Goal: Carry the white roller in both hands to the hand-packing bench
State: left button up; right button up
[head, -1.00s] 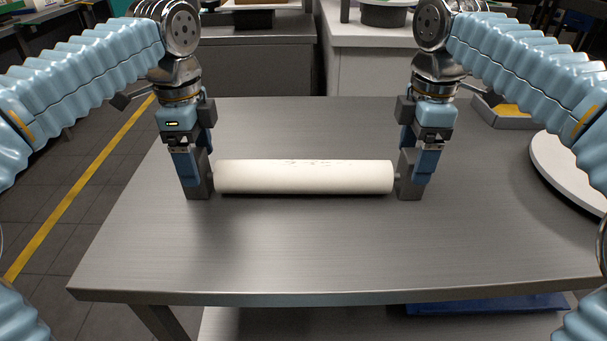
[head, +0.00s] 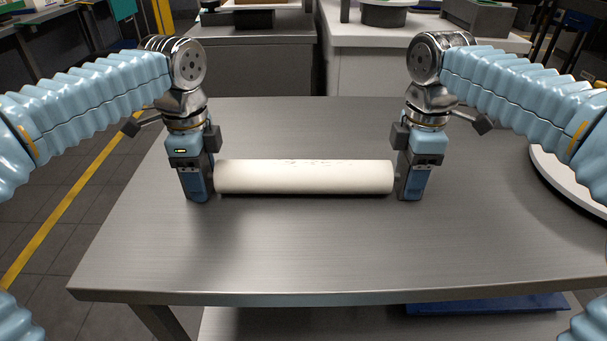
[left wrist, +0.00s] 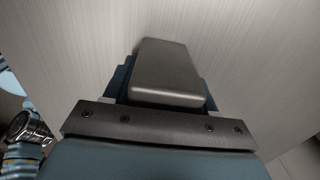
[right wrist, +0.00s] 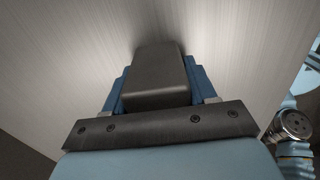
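The white roller (head: 304,177) lies crosswise on the steel table (head: 300,250) in the head view, its shadow close beneath it. My left gripper (head: 198,194) points down at the roller's left end. My right gripper (head: 409,194) points down at its right end. Both fingertips are low, close to the table top. Whether the fingers close on the roller's ends is hidden. Each wrist view shows one dark finger, in the left (left wrist: 166,75) and right (right wrist: 157,75) views, over the brushed steel; the roller is not seen there. I cannot tell which surface is the hand-packing bench.
A round white disc (head: 570,178) lies at the table's right edge. Behind the table stand a grey cabinet (head: 255,60) and a white-topped counter (head: 365,62). A yellow floor line (head: 65,212) runs along the left. The table's front half is clear.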

pick_arm(q)
grip_shut()
pick_arm(e)
grip_shut()
pick_arm(q)
jog(key=shift+r, duration=0.2)
pick_arm(e)
jog(key=shift+r, duration=0.2)
